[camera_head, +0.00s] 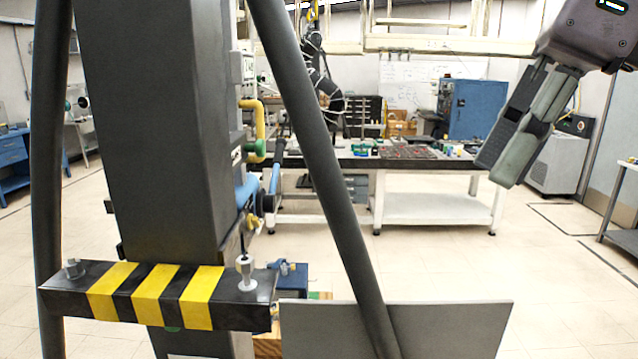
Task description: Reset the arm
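My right gripper (496,175) hangs in the upper right of the head view, its wrist at the top right corner. Its two long dark grey-green fingers point down and left and lie close side by side, with nothing seen between them. It is in the air, apart from everything around it. My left gripper and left arm are not in view.
A tall dark column (150,140) with thick dark tubes fills the left foreground. A yellow-and-black striped bar (160,295) crosses its front. A grey panel (450,328) stands at bottom center. Behind are a workbench (430,205), a blue cabinet (478,108) and open floor.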

